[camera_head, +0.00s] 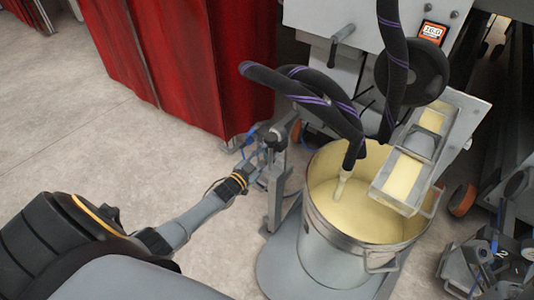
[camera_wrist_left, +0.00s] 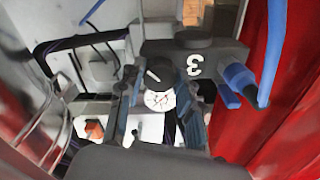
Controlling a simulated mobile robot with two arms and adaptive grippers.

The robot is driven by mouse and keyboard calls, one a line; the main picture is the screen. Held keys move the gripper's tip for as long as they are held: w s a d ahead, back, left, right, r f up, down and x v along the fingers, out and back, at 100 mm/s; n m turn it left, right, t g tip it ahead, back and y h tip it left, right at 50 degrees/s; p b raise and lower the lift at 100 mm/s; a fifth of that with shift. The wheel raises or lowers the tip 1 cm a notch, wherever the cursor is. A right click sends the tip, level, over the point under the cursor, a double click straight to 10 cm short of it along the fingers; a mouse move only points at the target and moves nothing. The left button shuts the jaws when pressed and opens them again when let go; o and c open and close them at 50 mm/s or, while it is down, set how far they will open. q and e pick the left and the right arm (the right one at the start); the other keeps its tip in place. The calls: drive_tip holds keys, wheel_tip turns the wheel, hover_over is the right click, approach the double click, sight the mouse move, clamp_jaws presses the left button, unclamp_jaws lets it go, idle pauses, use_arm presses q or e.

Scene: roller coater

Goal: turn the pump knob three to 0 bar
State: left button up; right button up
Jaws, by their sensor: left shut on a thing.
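The pump (camera_head: 272,138) stands on a grey post to the left of the steel bucket in the head view. In the left wrist view its dark block carries a white 3 (camera_wrist_left: 193,65). The black knob (camera_wrist_left: 158,74) with a white pointer line is below and left of that 3. A round white gauge face (camera_wrist_left: 160,100) with red marks shows just below the knob. My left gripper (camera_head: 262,163) reaches the pump from the left. In the wrist view its two fingers (camera_wrist_left: 163,84) stand either side of the knob, shut on it. The gauge reading is too small to tell.
The steel bucket (camera_head: 335,250) of cream liquid stands right of the post. Dark hoses (camera_head: 325,100) hang above it. A red curtain (camera_head: 175,60) is behind the pump. A blue hose (camera_wrist_left: 272,50) runs beside it. The floor (camera_head: 60,130) at left is clear.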

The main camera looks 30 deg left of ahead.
idle(0.5)
use_arm(q)
drive_tip(key=o, duration=1.2)
drive_tip(key=shift+c, duration=0.2)
drive_tip(key=s+a, duration=0.1)
drive_tip(key=s, duration=1.1)
